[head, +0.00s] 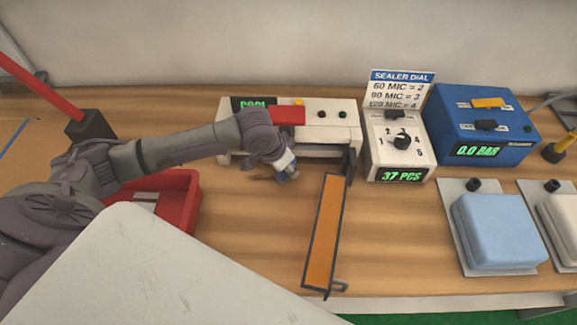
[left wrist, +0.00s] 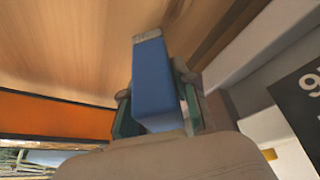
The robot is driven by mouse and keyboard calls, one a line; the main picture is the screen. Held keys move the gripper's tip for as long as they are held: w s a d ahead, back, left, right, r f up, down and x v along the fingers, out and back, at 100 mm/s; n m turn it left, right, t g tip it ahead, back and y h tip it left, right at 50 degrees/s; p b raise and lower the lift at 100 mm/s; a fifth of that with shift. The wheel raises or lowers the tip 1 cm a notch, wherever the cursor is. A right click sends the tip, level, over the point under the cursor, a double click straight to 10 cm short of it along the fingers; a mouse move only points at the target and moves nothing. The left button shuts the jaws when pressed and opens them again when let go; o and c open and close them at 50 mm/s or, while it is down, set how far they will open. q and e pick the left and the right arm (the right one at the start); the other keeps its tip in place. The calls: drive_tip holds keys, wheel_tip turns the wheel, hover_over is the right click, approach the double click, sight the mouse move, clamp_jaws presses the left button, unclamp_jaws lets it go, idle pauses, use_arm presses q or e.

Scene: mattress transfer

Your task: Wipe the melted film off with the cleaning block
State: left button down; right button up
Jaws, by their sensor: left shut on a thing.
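My left gripper (head: 284,168) is in front of the sealer machine (head: 328,110), just left of its open front. It is shut on the cleaning block, a small blue block with a pale grey end (head: 290,171). In the left wrist view the block (left wrist: 155,80) stands out between the fingers (left wrist: 157,105), its grey end pointing away toward the wooden surface. The melted film cannot be made out in either view. The arm hides part of the sealer's left side. My right gripper is not in view.
A long orange panel with a dark frame (head: 323,235) lies right of the gripper. A red bin (head: 185,190) is left. The dial box (head: 400,150), a blue pressure box (head: 490,120) and wrapped pads (head: 497,230) stand right. A pale panel (head: 170,270) covers the near left.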

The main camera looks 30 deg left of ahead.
use_arm(q)
drive_tip(key=shift+f, duration=1)
idle(0.4)
drive_tip(key=shift+a, duration=0.1)
